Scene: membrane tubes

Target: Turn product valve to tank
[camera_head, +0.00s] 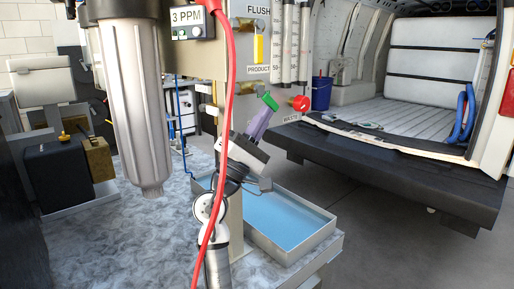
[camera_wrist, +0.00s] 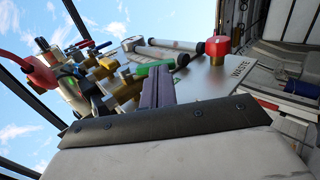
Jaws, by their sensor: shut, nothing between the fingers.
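A yellow upright bar (camera_head: 258,48) sits on the panel (camera_head: 236,80) just above the PRODUCT label (camera_head: 258,70); it looks like the product valve's handle. No label reading tank is legible. My gripper (camera_head: 269,102) is below and slightly right of that label, its purple fingers pointing up, with a green piece at their tips. The fingers are together with nothing visible held, apart from the yellow bar. In the wrist view the purple fingers (camera_wrist: 158,88) point up towards the panel (camera_wrist: 205,80); I cannot pick out the yellow bar there.
A red round knob (camera_head: 300,103) stands by the WASTE label, right of my gripper. A red hose (camera_head: 229,110) hangs down the panel's left. Clear flow tubes (camera_head: 289,45) are above. A water tray (camera_head: 285,222) lies below, and a large filter housing (camera_head: 133,100) hangs left.

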